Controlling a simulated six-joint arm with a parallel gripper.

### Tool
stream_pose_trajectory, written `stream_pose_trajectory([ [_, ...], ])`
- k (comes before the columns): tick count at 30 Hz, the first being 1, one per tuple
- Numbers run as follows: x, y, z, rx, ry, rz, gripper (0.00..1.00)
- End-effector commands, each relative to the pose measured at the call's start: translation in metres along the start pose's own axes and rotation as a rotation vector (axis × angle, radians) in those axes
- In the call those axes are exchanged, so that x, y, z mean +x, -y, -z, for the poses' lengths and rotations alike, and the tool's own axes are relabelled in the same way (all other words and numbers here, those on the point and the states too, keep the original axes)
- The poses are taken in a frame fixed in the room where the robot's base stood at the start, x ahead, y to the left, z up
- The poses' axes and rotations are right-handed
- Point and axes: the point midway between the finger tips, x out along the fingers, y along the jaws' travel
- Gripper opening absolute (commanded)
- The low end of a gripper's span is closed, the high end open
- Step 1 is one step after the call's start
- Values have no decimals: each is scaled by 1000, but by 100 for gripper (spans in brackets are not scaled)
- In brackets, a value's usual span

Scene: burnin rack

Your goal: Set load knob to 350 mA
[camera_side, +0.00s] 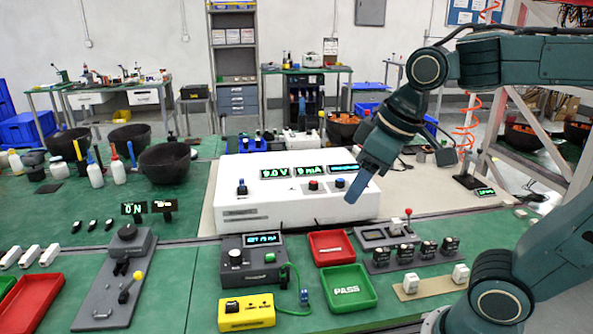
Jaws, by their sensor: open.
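A dark grey box (251,272) stands on the green mat at front centre. Its small lit display (263,239) seems to begin with "SET" and end in "mA"; the number is too small to read surely. A round knob (235,257), which looks like the load knob, is on its left side. Its pointer direction is too small to tell. My gripper (357,190) points down over the right part of a white instrument (285,208), up and to the right of the grey box and apart from the knob. It is open and I see nothing in it.
The white instrument's displays read about "9.0 V" and "9 mA". A red tray (330,246) and green PASS tray (346,288) lie right of the grey box. A yellow meter (246,311) with a green cable is in front. A lever panel (117,285) stands left.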

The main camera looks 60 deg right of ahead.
Motion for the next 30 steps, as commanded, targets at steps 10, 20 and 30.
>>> stream_pose_trajectory([
  [10, 26, -3, 71, -161, 96, 20, 50],
  [20, 69, -2, 131, -312, 179, 47, 50],
  [30, 132, 4, 181, -467, 263, 86, 50],
])
